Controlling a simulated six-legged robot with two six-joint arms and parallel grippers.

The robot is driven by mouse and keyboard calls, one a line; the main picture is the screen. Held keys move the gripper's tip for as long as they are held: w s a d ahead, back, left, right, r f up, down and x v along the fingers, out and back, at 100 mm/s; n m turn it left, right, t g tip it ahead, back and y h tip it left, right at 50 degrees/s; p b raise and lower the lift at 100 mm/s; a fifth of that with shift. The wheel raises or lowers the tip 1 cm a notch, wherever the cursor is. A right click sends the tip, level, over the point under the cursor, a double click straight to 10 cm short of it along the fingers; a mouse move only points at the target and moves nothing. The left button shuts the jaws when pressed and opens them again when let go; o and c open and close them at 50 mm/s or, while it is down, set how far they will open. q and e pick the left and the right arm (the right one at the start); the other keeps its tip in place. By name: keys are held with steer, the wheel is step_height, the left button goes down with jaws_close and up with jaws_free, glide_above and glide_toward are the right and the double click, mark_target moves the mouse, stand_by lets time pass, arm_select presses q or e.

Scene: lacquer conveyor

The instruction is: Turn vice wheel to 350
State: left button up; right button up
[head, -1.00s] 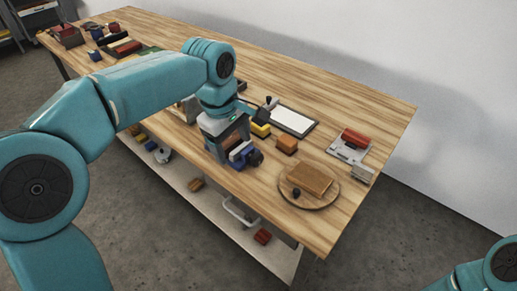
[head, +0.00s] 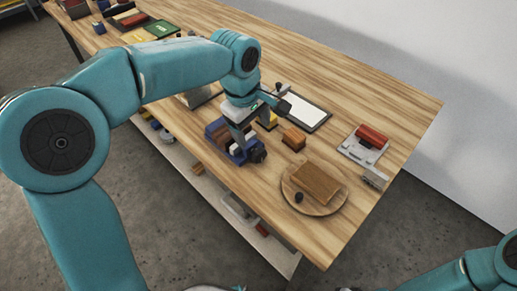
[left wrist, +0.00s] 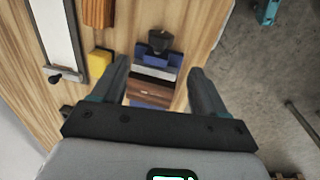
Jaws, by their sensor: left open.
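The vice (head: 222,137) is blue, with pale and brown pieces between its jaws, and stands at the bench's front edge. Its dark wheel (head: 258,155) faces the right end of the bench. In the left wrist view the wheel (left wrist: 158,41) shows beyond the blue vice body (left wrist: 152,62). My left gripper (head: 243,145) is over the vice, pointing down. In the left wrist view its fingers (left wrist: 157,72) are apart, on either side of the vice, with nothing gripped. The wheel's angle cannot be read. My right gripper is out of view; only part of that arm shows.
A wooden block (head: 294,139) and a yellow block (left wrist: 98,66) lie beside the vice. A round board (head: 335,206) holds a wooden slab (head: 316,184). A white-faced panel (head: 304,112) and a grey fixture with a red piece (head: 366,144) lie behind. A shelf runs underneath.

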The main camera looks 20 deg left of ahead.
mark_target(258, 150)
arm_select(q)
steer(key=f, duration=0.3)
steer(key=w+f, duration=0.1)
steer(key=f, duration=0.6)
steer(key=shift+w+d+f, duration=0.25)
steer(key=shift+w+d, duration=0.05)
steer(key=shift+d, duration=0.05)
steer(key=c, duration=1.1)
